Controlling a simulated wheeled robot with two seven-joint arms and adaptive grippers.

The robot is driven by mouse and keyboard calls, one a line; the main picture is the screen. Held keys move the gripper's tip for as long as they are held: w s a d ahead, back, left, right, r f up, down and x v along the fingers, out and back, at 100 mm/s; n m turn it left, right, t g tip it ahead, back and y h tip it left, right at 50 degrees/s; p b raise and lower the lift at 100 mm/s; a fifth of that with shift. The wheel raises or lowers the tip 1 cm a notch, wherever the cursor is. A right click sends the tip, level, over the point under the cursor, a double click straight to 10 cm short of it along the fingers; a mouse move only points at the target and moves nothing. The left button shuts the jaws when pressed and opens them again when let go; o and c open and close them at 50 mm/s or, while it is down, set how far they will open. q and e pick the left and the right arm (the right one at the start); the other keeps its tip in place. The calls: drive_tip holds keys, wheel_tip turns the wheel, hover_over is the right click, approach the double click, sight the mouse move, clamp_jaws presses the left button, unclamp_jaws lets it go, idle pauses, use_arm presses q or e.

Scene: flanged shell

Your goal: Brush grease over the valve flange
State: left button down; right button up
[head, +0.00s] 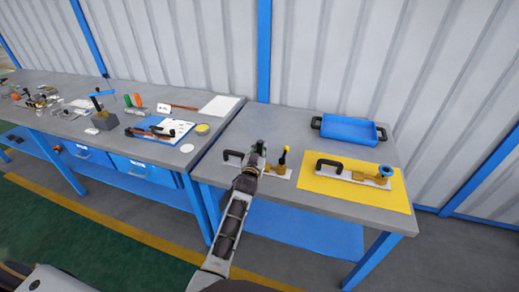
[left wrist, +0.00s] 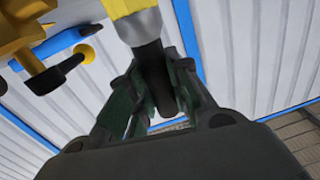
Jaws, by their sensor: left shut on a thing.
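My left gripper (head: 258,146) is above the right-hand bench. In the left wrist view its fingers (left wrist: 160,90) are shut on a dark handle (left wrist: 156,75) with a yellow part (left wrist: 134,24) beyond it; I cannot tell if this is the brush, and its far end is out of frame. Just right of the gripper stands a brass valve (head: 277,170) with a yellow-tipped lever, on a pale plate. A second brass valve (head: 368,177), with a blue handwheel, is on a plate with a black handle. I see no clear flange face. My right gripper is out of view.
A yellow mat (head: 325,186) lies under the handwheel valve. A blue tray (head: 349,128) with black handles stands at the bench's back. The front right of the grey bench (head: 350,220) is clear.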

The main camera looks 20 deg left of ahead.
use_arm(q)
drive_tip(key=d, duration=0.1)
drive_tip(key=d+r, duration=0.1)
drive_tip(key=shift+w+d+n, duration=0.1)
drive_tip(key=shift+d+n, duration=0.2)
drive_tip(key=shift+d, duration=0.1)
drive_tip(key=shift+a+p, duration=0.5)
drive_tip(key=shift+a, duration=0.9)
drive_tip(key=shift+a+f, duration=0.15)
